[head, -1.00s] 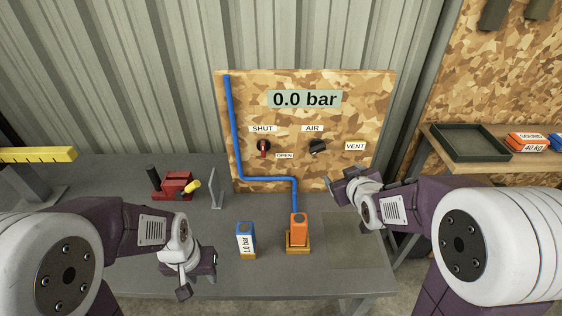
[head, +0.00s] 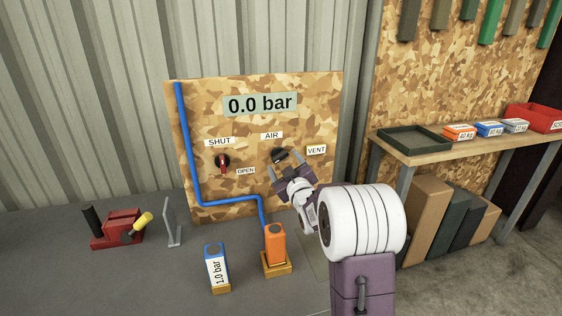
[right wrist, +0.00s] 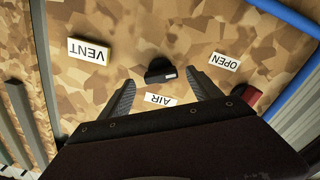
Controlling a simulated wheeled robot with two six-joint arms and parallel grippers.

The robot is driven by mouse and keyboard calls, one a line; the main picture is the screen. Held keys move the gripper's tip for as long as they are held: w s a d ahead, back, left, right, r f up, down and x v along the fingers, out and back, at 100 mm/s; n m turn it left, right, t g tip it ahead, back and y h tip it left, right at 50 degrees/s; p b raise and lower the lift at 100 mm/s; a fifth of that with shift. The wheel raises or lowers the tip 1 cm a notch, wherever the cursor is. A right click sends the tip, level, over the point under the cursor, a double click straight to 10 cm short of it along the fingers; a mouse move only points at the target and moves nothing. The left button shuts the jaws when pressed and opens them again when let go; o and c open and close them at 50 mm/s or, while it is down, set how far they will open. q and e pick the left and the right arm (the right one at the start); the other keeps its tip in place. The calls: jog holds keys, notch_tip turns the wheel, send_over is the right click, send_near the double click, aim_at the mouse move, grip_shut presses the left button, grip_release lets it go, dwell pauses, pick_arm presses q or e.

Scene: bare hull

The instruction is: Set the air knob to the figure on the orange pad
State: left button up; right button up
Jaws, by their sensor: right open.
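The black air knob (head: 280,155) is on the camouflage panel under the AIR label (head: 271,135). My right gripper (head: 286,170) is open in front of it. In the right wrist view the knob (right wrist: 160,71) shows between and just beyond the spread fingers (right wrist: 162,80), with no visible grip on it. A white mark is on the knob's edge. The orange pad (head: 275,243) stands in a wooden base at the end of the blue hose; I see no readable figure on it. The display (head: 260,104) reads 0.0 bar. My left gripper is out of view.
A red-handled valve (head: 222,164) sits left of the knob, between SHUT and OPEN labels. A blue-topped pad (head: 217,268) marked 1.0 bar stands left of the orange one. A red tool (head: 118,228) and an upright plate (head: 173,222) are farther left. A shelf (head: 460,143) is at right.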

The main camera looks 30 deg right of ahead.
aim_at(280, 156)
jog(key=shift+x, duration=1.45)
jog(key=shift+a, duration=0.1)
jog(key=c, duration=1.4)
jog(key=shift+f+n+b, duration=0.15)
jog(key=shift+n+b, duration=0.65)
jog(key=shift+b, duration=0.05)
jog(key=n+b, duration=0.6)
jog(key=shift+f, duration=0.1)
jog(key=n+b, duration=0.2)
jog(key=b, duration=0.1)
jog(key=shift+n, duration=0.4)
jog(key=shift+r+n+b, duration=0.2)
jog(key=shift+n+b, duration=0.35)
jog(key=shift+n, duration=0.15)
